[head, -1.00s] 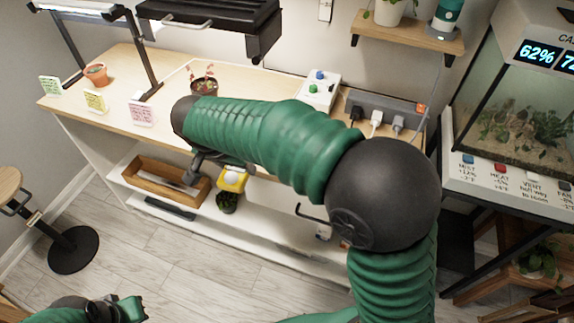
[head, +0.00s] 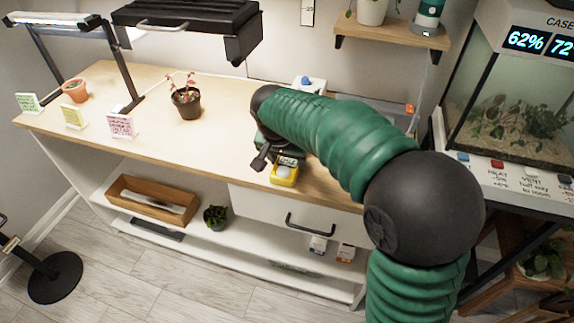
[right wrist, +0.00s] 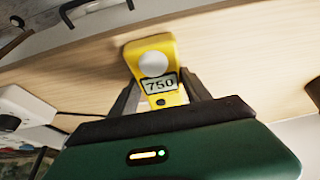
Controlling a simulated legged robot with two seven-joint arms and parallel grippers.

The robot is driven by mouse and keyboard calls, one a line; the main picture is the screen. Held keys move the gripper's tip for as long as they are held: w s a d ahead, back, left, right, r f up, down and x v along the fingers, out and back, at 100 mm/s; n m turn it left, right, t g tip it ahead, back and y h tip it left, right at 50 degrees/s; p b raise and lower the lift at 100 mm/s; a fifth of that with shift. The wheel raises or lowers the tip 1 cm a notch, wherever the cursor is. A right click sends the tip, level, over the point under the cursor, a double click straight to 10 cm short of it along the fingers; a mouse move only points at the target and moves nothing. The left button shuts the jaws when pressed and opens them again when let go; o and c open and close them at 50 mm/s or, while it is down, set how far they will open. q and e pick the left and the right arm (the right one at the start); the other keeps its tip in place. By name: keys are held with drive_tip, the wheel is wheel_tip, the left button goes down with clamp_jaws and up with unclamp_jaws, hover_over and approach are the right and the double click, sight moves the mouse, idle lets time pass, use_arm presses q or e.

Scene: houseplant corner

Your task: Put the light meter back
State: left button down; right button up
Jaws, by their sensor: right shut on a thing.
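The light meter is a small yellow device (head: 284,174) with a white dome. My right gripper (head: 271,160) is shut on it and holds it at the front edge of the wooden bench top, above the white drawer. In the right wrist view the light meter (right wrist: 153,63) sits between the two dark fingers, its display reading 750, with the pale wood behind it. Whether it touches the bench top cannot be told. My right forearm hides part of the bench's right end. My left gripper is out of view.
On the bench top (head: 215,136) stand a dark pot with a reddish plant (head: 186,101), a terracotta pot (head: 75,90) and several small cards. The drawer (head: 270,206) is shut. A wooden box (head: 152,200) and a dark potted plant (head: 215,217) are on the shelf below.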

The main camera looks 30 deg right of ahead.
drive_tip(key=shift+d+f, duration=0.1)
drive_tip(key=o, duration=1.3)
drive_tip(key=shift+c, duration=0.2)
drive_tip(key=o, duration=0.4)
drive_tip(key=shift+o, duration=0.2)
drive_tip(key=p+v, duration=0.4)
drive_tip(key=v, duration=0.8)
